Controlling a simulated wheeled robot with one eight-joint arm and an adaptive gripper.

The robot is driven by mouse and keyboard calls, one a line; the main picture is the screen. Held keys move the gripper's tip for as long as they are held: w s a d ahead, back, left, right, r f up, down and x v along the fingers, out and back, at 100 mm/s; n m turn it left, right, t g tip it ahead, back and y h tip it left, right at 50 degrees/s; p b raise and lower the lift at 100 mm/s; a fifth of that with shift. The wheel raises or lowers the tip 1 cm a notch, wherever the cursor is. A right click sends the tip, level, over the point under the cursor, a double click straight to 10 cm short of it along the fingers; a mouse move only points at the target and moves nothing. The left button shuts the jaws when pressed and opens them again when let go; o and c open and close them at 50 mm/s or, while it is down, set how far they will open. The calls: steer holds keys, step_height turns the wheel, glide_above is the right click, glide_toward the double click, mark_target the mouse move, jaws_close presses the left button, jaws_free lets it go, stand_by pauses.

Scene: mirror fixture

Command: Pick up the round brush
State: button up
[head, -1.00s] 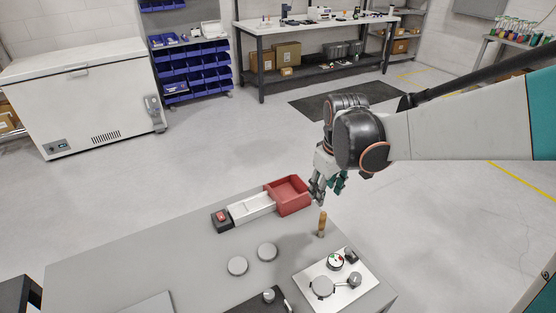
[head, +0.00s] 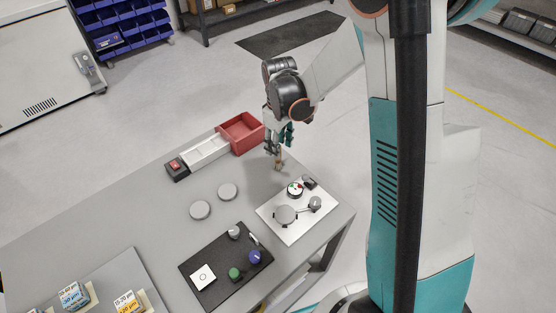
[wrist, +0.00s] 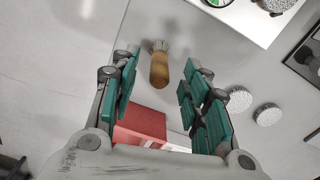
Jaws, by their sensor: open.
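The round brush (wrist: 159,70) has a wooden handle and pale bristles. In the wrist view it lies between and beyond the green-padded fingers of my gripper (wrist: 160,98), apart from both. My gripper is open and empty. In the head view the gripper (head: 279,143) hangs over the far right part of the grey table, just above the brush (head: 279,163), which stands upright there. The fingers partly overlap the top of the brush in that view.
A red bin (head: 242,134) and a white slide (head: 205,151) lie left of the gripper. A white plate with fittings (head: 292,229) is in front. Two round discs (head: 200,210) and a black tray (head: 215,287) occupy the table nearer me.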

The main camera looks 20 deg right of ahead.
steer(key=shift+w+a+f+b, duration=0.1)
steer(key=shift+f+b, duration=0.6)
steer(key=shift+f, duration=1.05)
steer(key=shift+w+f+b, duration=0.1)
steer(key=shift+f+b, duration=0.55)
steer(key=shift+f, duration=1.05)
steer(key=shift+c, duration=0.2)
steer(key=c, duration=0.9)
